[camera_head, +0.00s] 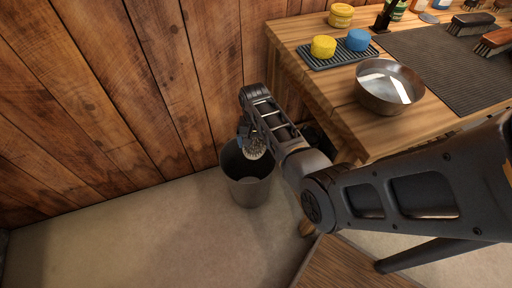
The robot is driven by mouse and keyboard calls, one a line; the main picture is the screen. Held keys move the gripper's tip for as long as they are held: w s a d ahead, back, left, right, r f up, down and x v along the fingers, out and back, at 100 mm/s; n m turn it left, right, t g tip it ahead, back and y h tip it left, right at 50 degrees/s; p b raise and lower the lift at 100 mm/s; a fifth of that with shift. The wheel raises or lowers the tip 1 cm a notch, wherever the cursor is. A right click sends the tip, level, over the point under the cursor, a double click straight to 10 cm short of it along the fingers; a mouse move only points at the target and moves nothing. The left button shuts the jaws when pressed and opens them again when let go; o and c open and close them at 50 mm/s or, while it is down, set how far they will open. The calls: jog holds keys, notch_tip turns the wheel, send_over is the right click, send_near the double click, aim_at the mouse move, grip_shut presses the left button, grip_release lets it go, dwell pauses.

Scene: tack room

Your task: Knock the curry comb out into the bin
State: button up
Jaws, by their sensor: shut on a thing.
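My gripper (243,131) is at the end of my arm, low over the bin beside the table. It is shut on the curry comb (256,149), a small round grey piece with a toothed-looking face. The comb hangs at the bin's mouth, near its right rim; I cannot tell whether it touches the rim. The bin (249,192) is a grey round pail standing upright on the floor by the wooden wall. Its dark inside shows in part, and my arm and the comb hide some of its opening. My fingertips are small and partly hidden.
A wooden table (306,88) stands right of the bin. It holds a steel bowl (389,104), a dark ribbed tray (338,58) with yellow and blue sponges, and a dark mat (432,52) with brushes. Bare floor (130,235) is free at the left.

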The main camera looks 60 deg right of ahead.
aim_at(256, 149)
jog(key=f, duration=0.1)
jog(key=s+a+f, duration=0.1)
jog(key=f, duration=0.1)
jog(key=shift+s+a+f, duration=0.35)
jog(key=shift+s, duration=0.05)
notch_tip(256, 149, down, 9)
jog(key=b, duration=0.9)
notch_tip(256, 149, down, 5)
jog(key=b, duration=0.4)
jog(key=shift+f, duration=0.15)
jog(key=shift+r, duration=0.25)
jog(key=shift+c, duration=0.5)
notch_tip(256, 149, up, 5)
jog(key=p, duration=0.5)
